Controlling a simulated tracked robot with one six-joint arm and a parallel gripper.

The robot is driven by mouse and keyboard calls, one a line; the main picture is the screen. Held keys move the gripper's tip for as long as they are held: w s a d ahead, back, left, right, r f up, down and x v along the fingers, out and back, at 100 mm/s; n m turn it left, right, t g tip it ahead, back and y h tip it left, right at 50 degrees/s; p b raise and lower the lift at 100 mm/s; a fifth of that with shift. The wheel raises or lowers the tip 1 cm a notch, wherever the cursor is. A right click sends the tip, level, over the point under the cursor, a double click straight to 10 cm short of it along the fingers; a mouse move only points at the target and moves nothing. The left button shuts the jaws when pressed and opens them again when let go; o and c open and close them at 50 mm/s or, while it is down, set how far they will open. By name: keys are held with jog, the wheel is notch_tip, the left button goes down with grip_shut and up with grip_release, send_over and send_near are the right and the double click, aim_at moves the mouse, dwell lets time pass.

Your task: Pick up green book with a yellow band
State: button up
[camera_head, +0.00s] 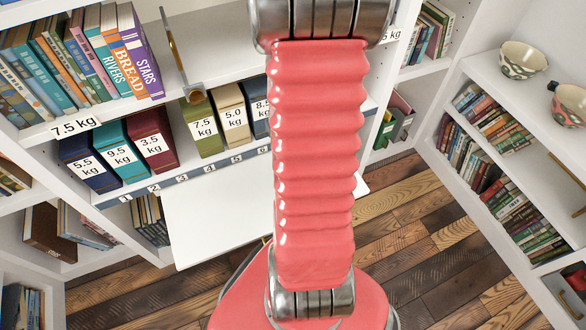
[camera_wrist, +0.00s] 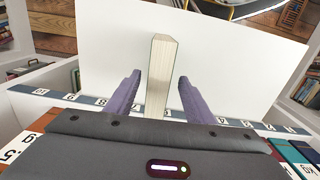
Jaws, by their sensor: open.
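In the head view an olive-green book (camera_head: 203,128) labelled 7.5 kg stands upright in the middle row; I cannot make out a yellow band on it. In the wrist view my gripper (camera_wrist: 155,85) is open, with purple fingers apart. An upright book (camera_wrist: 160,75) shows between them, its cream page edges up and a thin greenish cover line at its sides. Clear gaps separate it from both fingers. Its spine and lower end are hidden, so I cannot tell whether it is the olive-green book. My gripper is hidden in the head view.
Cream (camera_head: 232,113), maroon (camera_head: 152,138), teal (camera_head: 123,152) and blue (camera_head: 89,164) weight-labelled books stand along a numbered strip (camera_head: 182,178). A clear white board (camera_head: 215,220) extends before it. A thin upright metal piece (camera_head: 174,45) stands near the olive-green book.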

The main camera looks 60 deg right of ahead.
dwell(0.3)
jog(key=f, duration=0.5)
jog(key=shift+d+f, duration=0.1)
jog(key=shift+d, duration=0.1)
jog(key=shift+w, duration=0.1)
jog(key=shift+c, duration=0.3)
grip_shut()
dwell(0.5)
